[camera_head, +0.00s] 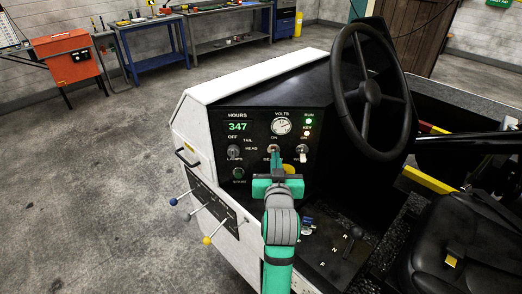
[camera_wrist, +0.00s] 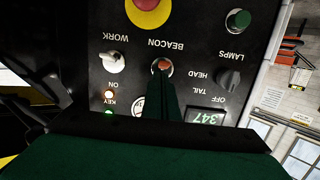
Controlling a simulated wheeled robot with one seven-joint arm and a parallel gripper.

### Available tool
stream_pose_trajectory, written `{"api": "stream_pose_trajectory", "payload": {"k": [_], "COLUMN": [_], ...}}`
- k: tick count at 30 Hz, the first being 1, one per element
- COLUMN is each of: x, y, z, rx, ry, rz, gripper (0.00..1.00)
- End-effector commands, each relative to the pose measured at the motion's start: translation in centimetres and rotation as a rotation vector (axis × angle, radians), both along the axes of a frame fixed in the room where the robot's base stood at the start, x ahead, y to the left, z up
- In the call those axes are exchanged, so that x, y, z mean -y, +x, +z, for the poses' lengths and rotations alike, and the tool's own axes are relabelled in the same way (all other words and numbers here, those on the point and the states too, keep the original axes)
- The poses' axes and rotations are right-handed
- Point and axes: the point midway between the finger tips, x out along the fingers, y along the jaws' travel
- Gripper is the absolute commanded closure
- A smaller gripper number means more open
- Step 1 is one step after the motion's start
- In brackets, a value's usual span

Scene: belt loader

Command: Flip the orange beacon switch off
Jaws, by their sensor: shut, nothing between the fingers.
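The orange beacon switch (camera_wrist: 164,65) sits on the black dashboard panel under the label BEACON, which reads upside down in the wrist view. In the head view the switch (camera_head: 273,147) is a small spot just above my fingertips. My gripper (camera_wrist: 163,78) is shut and empty, its green fingers pointing at the panel with their tips at the switch. I cannot tell whether they touch it. In the head view my gripper (camera_head: 272,156) covers part of the panel below the switch. The fingers partly hide the switch, so its up or down position is unclear.
The white-tipped WORK switch (camera_head: 302,149) and the LAMPS knob (camera_head: 234,149) flank it. The green START button (camera_head: 238,172) and a yellow-ringed red button (camera_wrist: 147,6) are nearby. The steering wheel (camera_head: 370,90) stands to the right. Levers (camera_head: 207,240) stick out at lower left.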

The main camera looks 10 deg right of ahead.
Motion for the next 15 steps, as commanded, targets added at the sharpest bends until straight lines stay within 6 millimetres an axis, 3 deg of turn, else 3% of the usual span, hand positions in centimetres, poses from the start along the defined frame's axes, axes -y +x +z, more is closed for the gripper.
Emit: {"api": "stream_pose_trajectory", "payload": {"k": [8, 15], "x": [-0.2, -0.3], "y": [0.0, -0.6], "z": [0.5, 3.3], "rx": [0.002, 0.006], "ry": [-0.001, -0.001], "rz": [0.002, 0.002], "gripper": [1.0, 1.0]}}
